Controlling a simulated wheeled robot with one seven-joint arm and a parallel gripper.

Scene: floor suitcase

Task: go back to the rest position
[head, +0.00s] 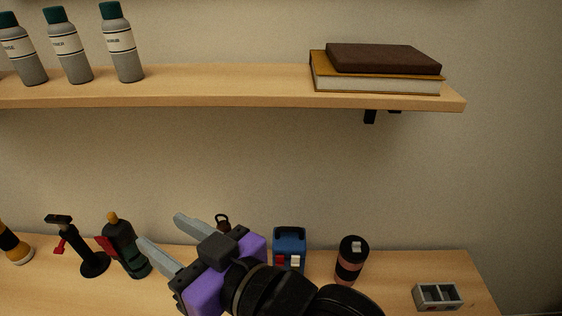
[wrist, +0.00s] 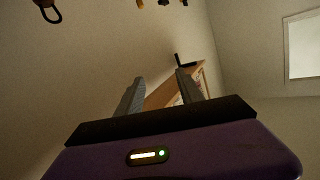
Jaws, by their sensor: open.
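My gripper (head: 165,228) is purple and black with two grey fingers. In the head view it is at the lower middle, pointing up and to the left, in front of the lower wooden table (head: 60,295). Its fingers are apart and nothing shows between them. In the wrist view the gripper (wrist: 158,88) also shows its two fingers spread, with the wall and part of a wooden shelf (wrist: 165,92) beyond them. My arm hides part of the table and some of what stands there.
An upper shelf (head: 220,85) holds several grey bottles (head: 122,45) and stacked books (head: 375,72). On the table are a black stand (head: 80,245), a dark bottle (head: 128,252), a blue container (head: 289,243), a dark cup (head: 351,260) and a small grey tray (head: 419,299).

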